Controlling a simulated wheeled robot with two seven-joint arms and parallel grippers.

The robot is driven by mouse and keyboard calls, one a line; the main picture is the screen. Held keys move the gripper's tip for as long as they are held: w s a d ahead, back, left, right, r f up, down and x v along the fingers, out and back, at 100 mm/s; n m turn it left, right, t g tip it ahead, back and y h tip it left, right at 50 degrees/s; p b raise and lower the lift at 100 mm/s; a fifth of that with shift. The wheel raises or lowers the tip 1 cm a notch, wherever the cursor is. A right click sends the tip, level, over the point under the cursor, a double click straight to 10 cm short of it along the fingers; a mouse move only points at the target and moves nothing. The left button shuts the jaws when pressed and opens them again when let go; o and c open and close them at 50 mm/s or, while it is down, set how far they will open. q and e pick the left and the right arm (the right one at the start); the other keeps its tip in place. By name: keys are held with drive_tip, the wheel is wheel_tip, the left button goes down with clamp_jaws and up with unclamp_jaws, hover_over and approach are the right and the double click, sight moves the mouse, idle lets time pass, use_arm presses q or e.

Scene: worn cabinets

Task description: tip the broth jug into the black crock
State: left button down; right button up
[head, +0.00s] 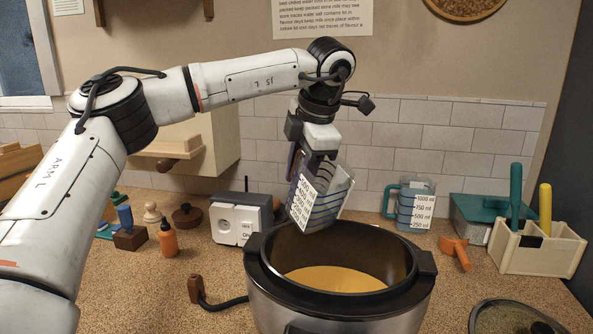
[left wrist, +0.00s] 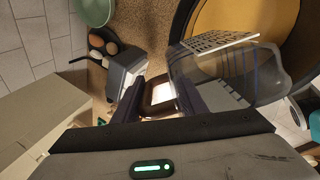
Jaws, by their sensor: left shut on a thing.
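My left gripper (head: 299,160) is shut on the handle of a clear measuring jug with a white scale label (head: 318,198). In the left wrist view the jug (left wrist: 228,72) reaches over the crock's dark rim (left wrist: 183,18). The jug looks mostly empty; I cannot make out a stream. Orange-yellow broth (head: 335,279) lies in the crock and shows in the left wrist view (left wrist: 228,22). My right gripper is out of view.
A second jug with a teal handle (head: 412,208) stands behind the crock to the right. A white caddy (head: 535,250) and a round lid (head: 515,318) are right.

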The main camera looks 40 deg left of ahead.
use_arm(q)
drive_tip(key=shift+d+f+g+h, duration=0.2)
drive_tip(key=shift+f+g+h, duration=0.1)
drive_tip(key=shift+f+h, duration=0.65)
drive_tip(key=shift+s+d+f+h, duration=0.3)
drive_tip(key=shift+d+f+h, duration=0.4)
drive_tip(key=shift+h, duration=0.45)
drive_tip(key=shift+d, duration=0.1)
